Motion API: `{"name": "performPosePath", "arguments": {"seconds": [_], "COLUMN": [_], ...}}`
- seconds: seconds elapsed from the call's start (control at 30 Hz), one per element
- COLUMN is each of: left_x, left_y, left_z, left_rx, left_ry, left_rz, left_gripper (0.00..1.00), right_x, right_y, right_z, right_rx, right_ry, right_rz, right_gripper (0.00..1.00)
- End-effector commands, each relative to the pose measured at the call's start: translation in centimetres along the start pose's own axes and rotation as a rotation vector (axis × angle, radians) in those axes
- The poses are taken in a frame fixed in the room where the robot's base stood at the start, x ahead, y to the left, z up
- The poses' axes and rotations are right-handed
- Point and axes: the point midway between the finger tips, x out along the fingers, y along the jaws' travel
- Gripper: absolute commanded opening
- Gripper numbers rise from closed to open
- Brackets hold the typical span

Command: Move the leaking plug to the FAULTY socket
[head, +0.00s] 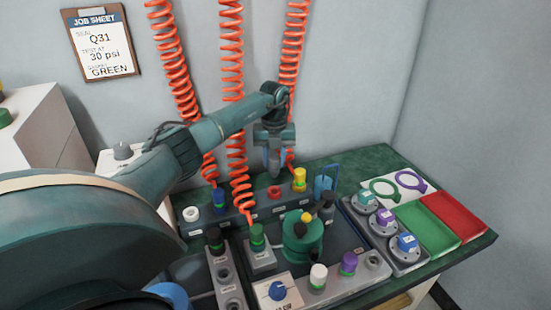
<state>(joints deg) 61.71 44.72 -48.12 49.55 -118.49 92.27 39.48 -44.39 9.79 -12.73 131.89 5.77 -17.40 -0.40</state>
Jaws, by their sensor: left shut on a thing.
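My left gripper (273,168) reaches in from the left and points down above the back socket rail (262,212). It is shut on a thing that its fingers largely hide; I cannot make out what. Just below it is a red-ringed piece (274,192) on the rail. A yellow-topped plug (299,180) stands right of it. A dark blue plug (219,197) and a white piece (191,214) are at the rail's left. A green plug (257,237) stands in front. The small labels are unreadable, so I cannot tell the FAULTY socket or the leaking plug. My right gripper is out of view.
Orange coiled hoses (232,90) hang behind my arm. A green round vessel (303,240) stands mid-bench. Dials (385,220), a green tray (424,228) and a red tray (456,213) are at the right. A job sheet (101,45) hangs on the wall.

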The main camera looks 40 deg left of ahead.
Motion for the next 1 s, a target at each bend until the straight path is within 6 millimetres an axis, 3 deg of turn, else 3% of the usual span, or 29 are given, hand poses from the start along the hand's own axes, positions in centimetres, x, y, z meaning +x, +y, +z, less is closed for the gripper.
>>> {"name": "performPosePath", "arguments": {"seconds": [0.4, 1.0], "left_x": [3.5, 4.2], "left_y": [0.0, 0.0], "left_z": [0.0, 0.0], "left_rx": [0.0, 0.0], "left_ry": [0.001, 0.0], "left_rz": [-0.001, 0.0], "left_gripper": [0.07, 0.07], "right_x": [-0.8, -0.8], "right_y": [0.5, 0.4], "right_z": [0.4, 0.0], "right_rx": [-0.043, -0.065], "right_ry": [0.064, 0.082], "right_rz": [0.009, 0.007], "right_gripper": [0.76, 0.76]}}
